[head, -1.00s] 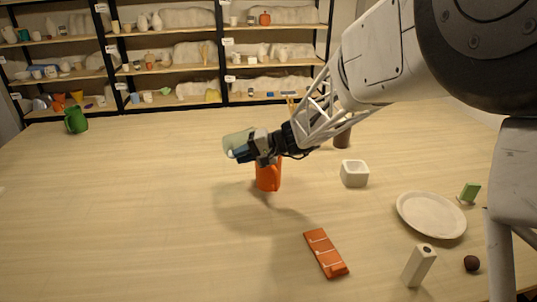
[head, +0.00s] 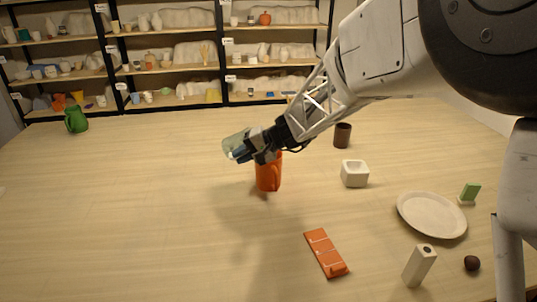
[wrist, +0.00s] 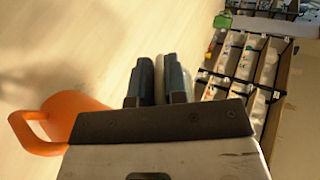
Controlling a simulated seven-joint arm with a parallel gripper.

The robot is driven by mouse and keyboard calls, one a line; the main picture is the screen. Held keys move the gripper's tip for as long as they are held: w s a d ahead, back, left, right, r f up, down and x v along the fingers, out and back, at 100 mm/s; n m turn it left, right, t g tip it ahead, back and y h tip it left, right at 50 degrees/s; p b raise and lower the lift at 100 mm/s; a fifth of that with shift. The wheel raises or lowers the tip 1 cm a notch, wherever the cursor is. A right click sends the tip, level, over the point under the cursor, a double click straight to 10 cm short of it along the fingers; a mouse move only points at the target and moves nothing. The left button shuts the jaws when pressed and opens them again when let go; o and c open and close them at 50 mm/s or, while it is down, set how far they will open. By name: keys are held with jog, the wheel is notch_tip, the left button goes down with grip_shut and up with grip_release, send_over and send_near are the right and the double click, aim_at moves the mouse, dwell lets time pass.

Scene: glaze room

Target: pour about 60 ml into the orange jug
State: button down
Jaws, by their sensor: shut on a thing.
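The orange jug (head: 268,176) stands upright on the table, its upper part partly hidden by my gripper. Its body and handle also show at the left of the wrist view (wrist: 78,112). My gripper (head: 243,153) is just above and left of the jug in the head view, shut on a translucent pale-green vessel (head: 233,142). The vessel is tilted well over; its contents and any stream cannot be made out.
A white square bowl (head: 354,174), dark brown cup (head: 342,135), white plate (head: 431,215), orange-red slab (head: 325,252), pale block (head: 419,265) and dark ball (head: 472,263) are to the right. A green jug (head: 76,119) stands far left.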

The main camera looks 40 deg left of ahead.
jog(key=shift+r, duration=0.15)
jog(key=shift+a+r+h, duration=0.1)
jog(key=shift+h, duration=0.4)
jog(key=shift+f+t, duration=0.2)
jog(key=shift+t, duration=0.1)
jog(key=shift+s+f+t+h, duration=0.15)
jog(key=shift+t+h, duration=0.15)
jog(key=shift+h, duration=0.3)
jog(key=shift+a, duration=0.1)
jog(key=shift+a+r+t+h, duration=0.15)
jog(key=shift+r+t+h, duration=0.25)
jog(key=shift+h, duration=0.3)
jog(key=s+a+f+t+h, duration=0.2)
jog(key=a+f+t+h, duration=0.1)
jog(key=f+h, duration=0.3)
jog(key=shift+s+a+t, duration=0.35)
jog(key=shift+a+t, duration=0.05)
jog(key=shift+a, duration=0.25)
jog(key=shift+h, duration=0.3)
